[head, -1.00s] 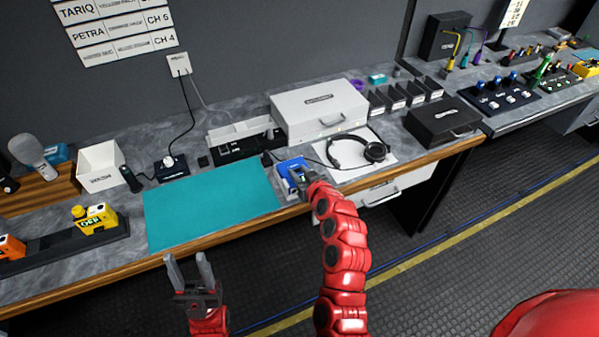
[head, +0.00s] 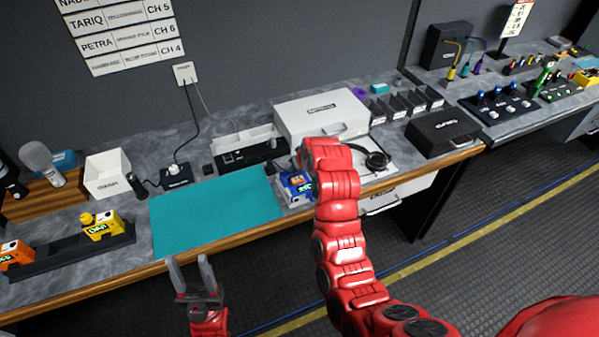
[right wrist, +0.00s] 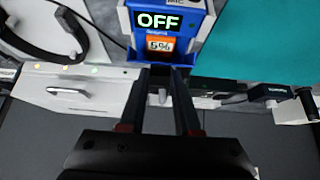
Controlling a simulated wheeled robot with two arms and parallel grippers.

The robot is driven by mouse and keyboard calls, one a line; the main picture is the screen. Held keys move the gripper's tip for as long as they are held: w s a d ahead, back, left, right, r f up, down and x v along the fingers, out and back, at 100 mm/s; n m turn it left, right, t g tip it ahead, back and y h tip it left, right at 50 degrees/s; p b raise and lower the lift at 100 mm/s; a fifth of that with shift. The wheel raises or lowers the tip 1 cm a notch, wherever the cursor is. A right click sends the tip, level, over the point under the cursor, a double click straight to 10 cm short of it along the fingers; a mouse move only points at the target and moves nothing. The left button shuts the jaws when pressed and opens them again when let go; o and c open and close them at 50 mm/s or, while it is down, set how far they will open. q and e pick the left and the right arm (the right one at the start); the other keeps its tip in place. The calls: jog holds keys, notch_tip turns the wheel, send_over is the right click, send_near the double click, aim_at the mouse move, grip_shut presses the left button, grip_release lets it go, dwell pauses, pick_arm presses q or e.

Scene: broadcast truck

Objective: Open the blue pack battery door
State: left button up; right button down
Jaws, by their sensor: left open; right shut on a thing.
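The blue pack (head: 297,188) stands on the bench between the teal mat and the headphones. How far the door stands open is not clear. In the head view my right wrist hides that gripper and part of the pack. My left gripper (head: 190,264) is open and empty, in front of the bench's edge.
The teal mat (head: 215,210) lies left of the pack. Headphones (head: 377,160) and a white case (head: 320,112) are behind and to the right. A yellow pack (head: 102,227) and an orange pack (head: 15,254) sit in a dark rack at left.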

jog(key=shift+w+r+g, duration=0.15)
jog(key=shift+g, duration=0.15)
jog(key=c, duration=0.6)
grip_release()
jog(key=shift+s+r+b, duration=0.25)
jog(key=shift+r+b, duration=0.1)
jog(key=shift+r, duration=0.05)
jog(key=p+v, duration=1.1)
jog(key=v, duration=0.5)
jog(key=shift+s+r, duration=0.15)
